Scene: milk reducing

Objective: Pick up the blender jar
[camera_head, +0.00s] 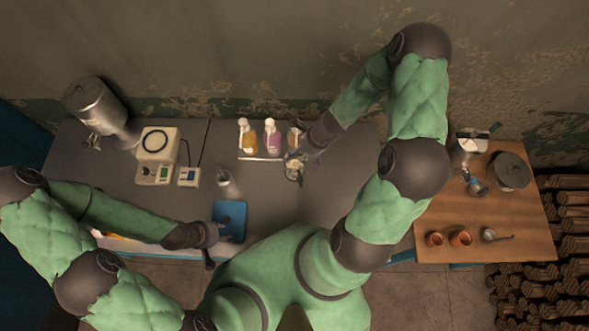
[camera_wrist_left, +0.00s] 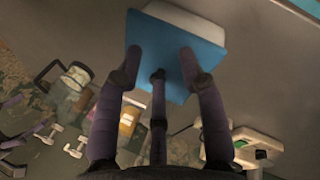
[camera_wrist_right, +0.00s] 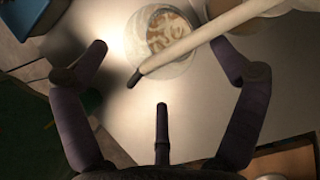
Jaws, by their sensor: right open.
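The blender jar (camera_head: 295,171) appears as a clear vessel near the middle of the grey table. It also shows at the left of the left wrist view (camera_wrist_left: 70,88), with a dark loop handle. In the right wrist view its round mouth (camera_wrist_right: 166,30) shows pale pieces inside. A pale bar with a dark end crosses in front of it. My right gripper (camera_wrist_right: 160,62) is open, its fingers spread on either side of the near part of this view, with the jar beyond the tips. My left gripper (camera_wrist_left: 160,58) has its fingers apart, close to a blue-and-white block (camera_wrist_left: 155,40).
Bottles on a tray (camera_head: 262,158) stand just left of the jar. A white device (camera_head: 157,150), a scale (camera_head: 188,177) and a clear container (camera_head: 227,187) are further left. The wooden table (camera_head: 450,220) at the right holds pots. Grey table between jar and blue block is clear.

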